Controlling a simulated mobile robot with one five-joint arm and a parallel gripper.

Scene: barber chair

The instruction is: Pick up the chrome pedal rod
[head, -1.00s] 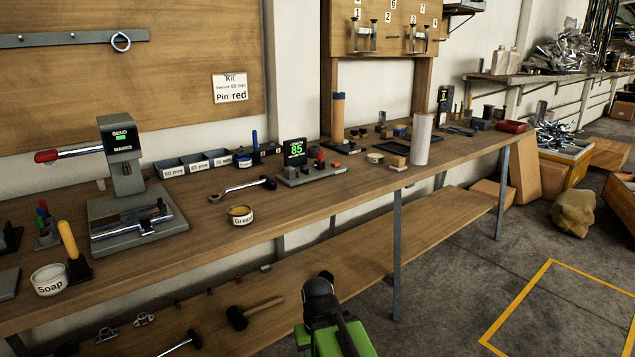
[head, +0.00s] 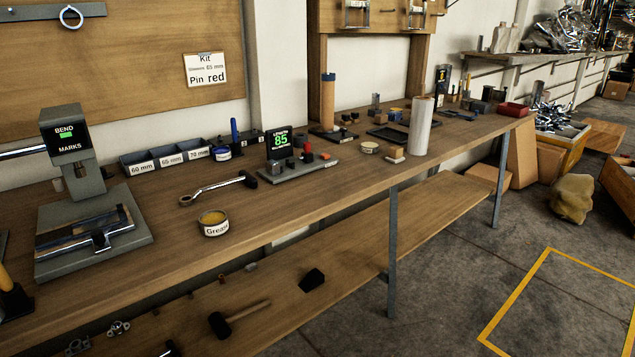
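A chrome rod (head: 217,187) with a ring-like left end and a black right end lies on the wooden workbench (head: 285,207). It appears to be the pedal rod. It lies behind the grease tin (head: 213,223) and in front of the parts bins (head: 165,155), apart from both. All of it shows. My gripper is not in view, so I cannot see whether it is open or shut.
The bend press (head: 75,190) stands at left. The length gauge (head: 281,143) and its fixture stand just right of the rod. A white cylinder (head: 421,126) stands farther right. A mallet (head: 236,318) lies on the lower shelf.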

